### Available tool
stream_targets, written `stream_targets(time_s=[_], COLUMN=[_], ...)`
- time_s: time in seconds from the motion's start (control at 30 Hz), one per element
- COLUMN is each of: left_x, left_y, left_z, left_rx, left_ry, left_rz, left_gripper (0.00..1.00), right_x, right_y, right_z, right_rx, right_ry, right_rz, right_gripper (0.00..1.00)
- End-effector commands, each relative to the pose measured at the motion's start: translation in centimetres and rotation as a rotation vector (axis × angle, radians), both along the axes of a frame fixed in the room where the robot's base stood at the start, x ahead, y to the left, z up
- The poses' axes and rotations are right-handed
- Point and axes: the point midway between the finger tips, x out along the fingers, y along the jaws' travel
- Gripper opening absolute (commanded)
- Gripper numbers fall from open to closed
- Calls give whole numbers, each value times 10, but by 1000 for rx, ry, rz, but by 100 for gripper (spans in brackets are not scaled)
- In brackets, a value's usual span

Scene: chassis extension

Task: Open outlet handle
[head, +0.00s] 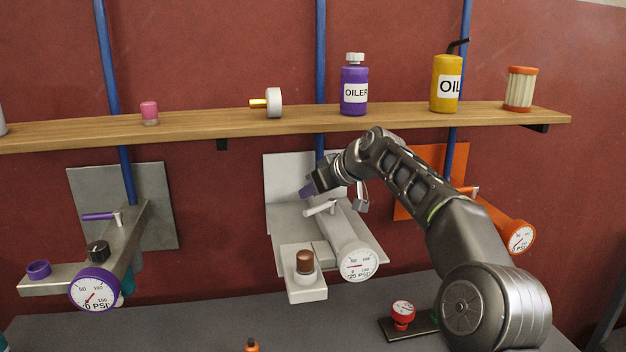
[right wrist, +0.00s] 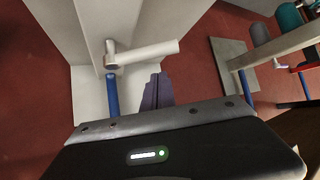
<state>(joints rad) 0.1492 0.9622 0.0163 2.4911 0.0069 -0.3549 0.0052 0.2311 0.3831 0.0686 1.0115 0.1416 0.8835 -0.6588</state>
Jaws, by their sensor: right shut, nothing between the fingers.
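A white lever handle (head: 320,208) sits on the middle white pipe assembly (head: 345,235); it also shows in the right wrist view (right wrist: 150,53), sticking out sideways from its pivot. My right gripper (head: 306,190) is just behind and to the left of this handle in the head view. Its purple fingers (right wrist: 156,92) are shut and empty. In the right wrist view they are close to the handle, with a small gap in the picture; I cannot tell if they touch. A purple handle (head: 98,216) is on the left assembly. My left gripper is not in view.
A wooden shelf (head: 200,128) runs above the assemblies, carrying an oiler bottle (head: 354,92), an oil bottle (head: 446,85) and a filter (head: 520,90). An orange assembly (head: 485,215) is partly behind my right arm.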

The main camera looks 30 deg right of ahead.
Motion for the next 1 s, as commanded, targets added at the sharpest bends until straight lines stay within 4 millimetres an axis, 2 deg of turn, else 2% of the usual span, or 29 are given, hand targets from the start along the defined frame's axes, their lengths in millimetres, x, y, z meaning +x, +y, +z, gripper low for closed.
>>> stream_targets(time_s=[0.1, 0.3, 1.0], left_x=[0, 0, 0], left_y=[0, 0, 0], left_z=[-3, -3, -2], left_rx=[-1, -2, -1], left_ry=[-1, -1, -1], left_rz=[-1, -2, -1], left_gripper=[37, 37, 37], right_x=[-11, -19, -21], right_y=[-3, -4, -5], right_z=[-9, -14, -14], right_rx=[0, 0, 0], right_ry=[2, 1, 1], right_rz=[1, 2, 47], right_gripper=[0, 0, 0])
